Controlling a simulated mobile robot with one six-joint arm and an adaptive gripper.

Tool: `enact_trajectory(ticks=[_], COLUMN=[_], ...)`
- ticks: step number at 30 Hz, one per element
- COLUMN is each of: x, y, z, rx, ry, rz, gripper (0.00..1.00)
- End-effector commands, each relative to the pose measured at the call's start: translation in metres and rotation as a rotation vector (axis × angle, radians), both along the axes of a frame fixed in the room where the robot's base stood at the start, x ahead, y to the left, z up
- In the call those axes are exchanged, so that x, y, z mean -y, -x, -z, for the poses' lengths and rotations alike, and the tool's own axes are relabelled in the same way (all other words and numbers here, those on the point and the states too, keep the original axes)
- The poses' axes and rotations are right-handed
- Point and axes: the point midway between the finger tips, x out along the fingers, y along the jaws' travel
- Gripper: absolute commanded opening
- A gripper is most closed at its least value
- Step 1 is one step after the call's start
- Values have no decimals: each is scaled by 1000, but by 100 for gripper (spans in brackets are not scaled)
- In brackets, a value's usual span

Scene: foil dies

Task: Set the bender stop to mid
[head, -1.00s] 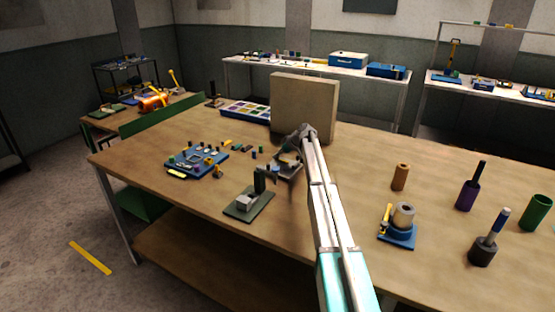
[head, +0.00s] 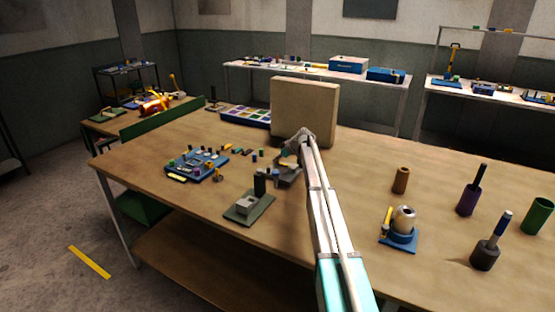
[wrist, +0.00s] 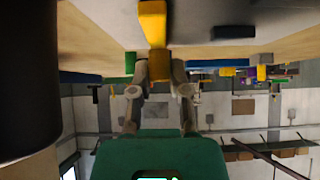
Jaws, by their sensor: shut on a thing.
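My gripper (wrist: 159,88) shows its two fingers closed around the lower end of a yellow piece (wrist: 153,25) in the wrist view. In the head view my gripper (head: 290,162) is low over a small grey fixture (head: 288,180), probably the bender, near the middle of the table. My arm and wrist hide much of this fixture. The stop's setting marks cannot be made out.
A green-based press-like fixture (head: 249,207) stands just in front. A blue board with small parts (head: 197,165) lies to the left. A tan upright block (head: 305,110) stands behind. A blue-based fixture (head: 399,243) and several cylinders stand to the right.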

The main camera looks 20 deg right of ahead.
Motion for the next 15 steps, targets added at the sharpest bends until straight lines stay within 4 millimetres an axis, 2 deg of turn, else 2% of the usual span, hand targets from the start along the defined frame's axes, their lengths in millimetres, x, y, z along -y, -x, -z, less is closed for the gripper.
enact_trajectory(ticks=[15], x=[-8], y=[7], z=[0], rx=[0], ry=[-1], rz=[-1], gripper=[0])
